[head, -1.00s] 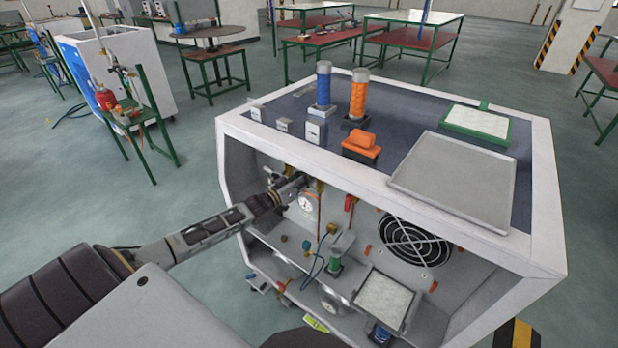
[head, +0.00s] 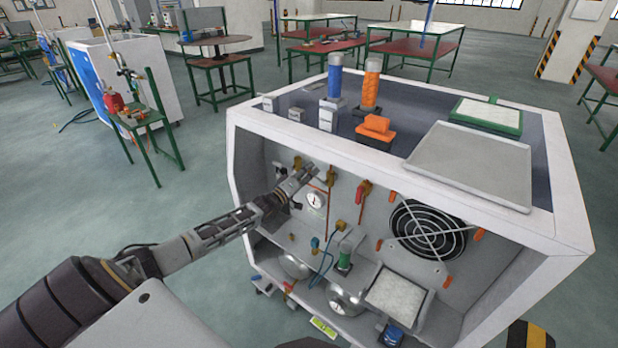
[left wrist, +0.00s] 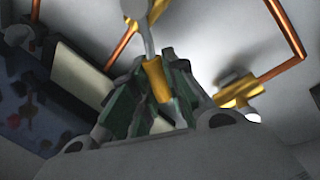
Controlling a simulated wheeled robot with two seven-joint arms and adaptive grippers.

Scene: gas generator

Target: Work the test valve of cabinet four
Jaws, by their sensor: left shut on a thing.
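The open-fronted white cabinet (head: 540,235) stands ahead with valves, copper pipes and a gauge inside; no cabinet number is readable. My left gripper (head: 311,174) reaches in at the upper left, above the round gauge (head: 316,200) and beside a brass valve (head: 330,176). In the left wrist view, its green-padded fingers (left wrist: 158,92) are shut on a slim grey valve handle with a yellow part (left wrist: 157,80). The fingers hide part of the handle. A red-handled valve (head: 361,191) is further right, apart from the gripper. My right gripper is not in view.
A fan grille (head: 428,232) is in the cabinet's back wall. Below are a blue hose (head: 322,268) and a tilted pale panel (head: 398,293). On top are a grey tray (head: 470,165) and blue and orange cylinders (head: 335,80). Open floor is at the left.

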